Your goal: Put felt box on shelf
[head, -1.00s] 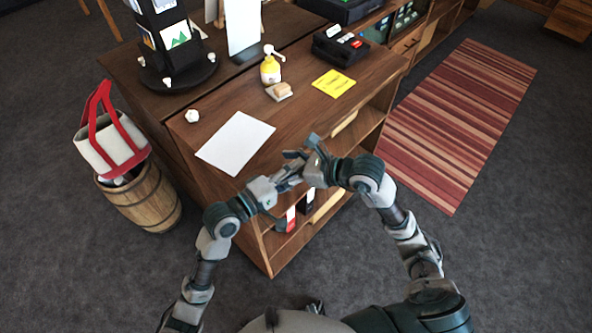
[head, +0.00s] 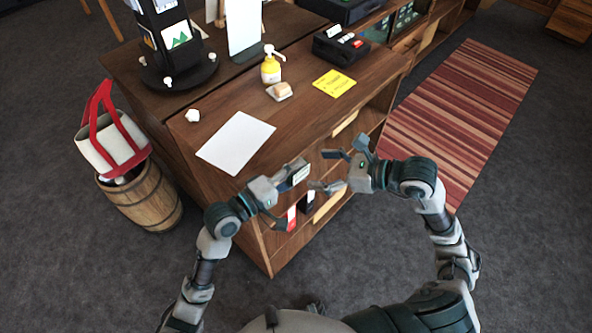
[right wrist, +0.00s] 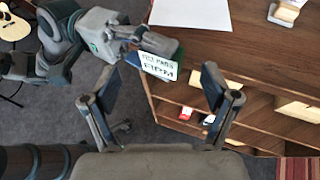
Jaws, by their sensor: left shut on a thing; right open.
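The felt box (right wrist: 158,66) is small, with a white label reading something like "felt picks firm" and a green edge. It is in my left gripper, which also shows in the right wrist view (right wrist: 150,45). In the head view the box (head: 301,175) sits at my left gripper (head: 292,178), in front of the counter. My right gripper (head: 325,170) is open and empty, just right of the box and apart from it. The shelf (right wrist: 195,103) is the open-fronted wooden compartments under the countertop, partly hidden behind my grippers in the head view.
A red item (head: 291,218) and a dark item (head: 307,202) stand in the shelf. The countertop holds a white sheet (head: 236,142), a yellow pump bottle (head: 270,68), a yellow note (head: 334,83) and a black tray (head: 340,47). A barrel (head: 145,205) stands left.

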